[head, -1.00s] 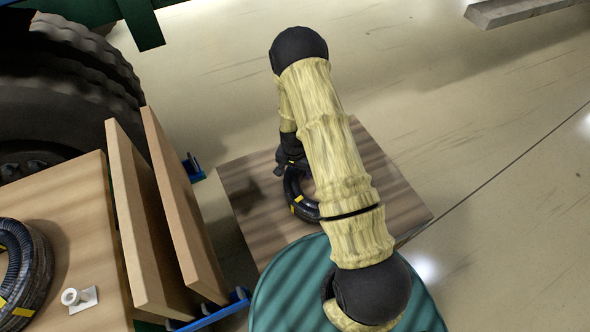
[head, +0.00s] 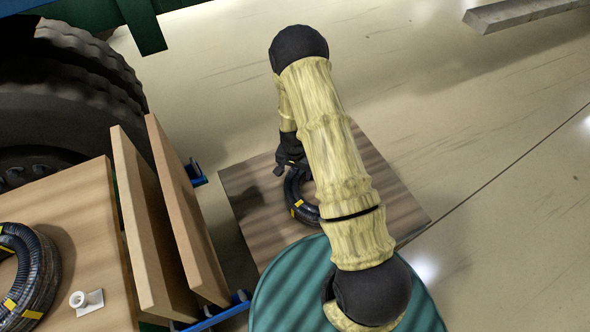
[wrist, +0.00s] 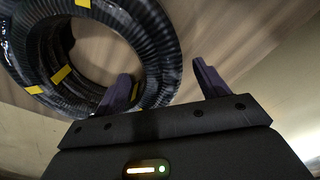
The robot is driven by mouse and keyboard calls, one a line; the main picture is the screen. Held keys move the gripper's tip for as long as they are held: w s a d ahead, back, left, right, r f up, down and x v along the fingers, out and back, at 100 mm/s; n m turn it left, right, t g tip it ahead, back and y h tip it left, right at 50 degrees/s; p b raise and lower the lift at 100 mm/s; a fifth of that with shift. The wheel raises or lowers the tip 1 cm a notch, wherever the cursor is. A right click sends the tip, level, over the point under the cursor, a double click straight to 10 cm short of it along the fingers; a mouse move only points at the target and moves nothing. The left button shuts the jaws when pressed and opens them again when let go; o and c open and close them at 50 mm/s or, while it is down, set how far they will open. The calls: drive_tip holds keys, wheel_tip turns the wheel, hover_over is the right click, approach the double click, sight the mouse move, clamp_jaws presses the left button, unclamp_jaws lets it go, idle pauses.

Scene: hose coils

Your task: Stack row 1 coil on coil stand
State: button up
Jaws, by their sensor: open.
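A black ribbed coil with yellow bands (head: 300,204) lies on a low brown wooden board (head: 375,170), partly hidden behind my arm. My gripper (head: 292,168) is open over the far part of this coil. In the wrist view, the coil (wrist: 155,40) fills the upper left. My gripper (wrist: 164,84) has its left finger over the coil's inner side and its right finger outside the coil, with part of the ring between them in the picture. I cannot tell finger depth. A second black coil (head: 40,285) lies on a wooden top at left. Neither is labelled row 1.
A white fitting (head: 86,301) sits on the left wooden top (head: 85,215). Two upright boards (head: 185,215) with blue brackets (head: 240,298) stand between that top and the low board. A large tyre (head: 75,90) is behind. Open floor lies right.

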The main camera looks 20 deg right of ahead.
drive_tip(key=shift+r+p, duration=0.65)
drive_tip(key=shift+r, duration=0.3)
wheel_tip(320, 180, up, 17)
drive_tip(key=shift+s+a+r+p, duration=0.2)
drive_tip(key=shift+s+a+p, duration=0.1)
drive_tip(key=shift+p, duration=0.05)
idle(0.9)
drive_tip(key=s+r+n+t+p, duration=0.1)
drive_tip(key=s+r+n+p, duration=0.2)
drive_tip(key=r, duration=0.8)
drive_tip(key=s+r+n+t+p, duration=0.1)
drive_tip(key=s+r+n+p, duration=0.2)
drive_tip(key=s+r+p, duration=0.4)
drive_tip(key=s+r, duration=0.5)
drive_tip(key=shift+s+d+n, duration=0.25)
drive_tip(key=shift+d+n, duration=0.15)
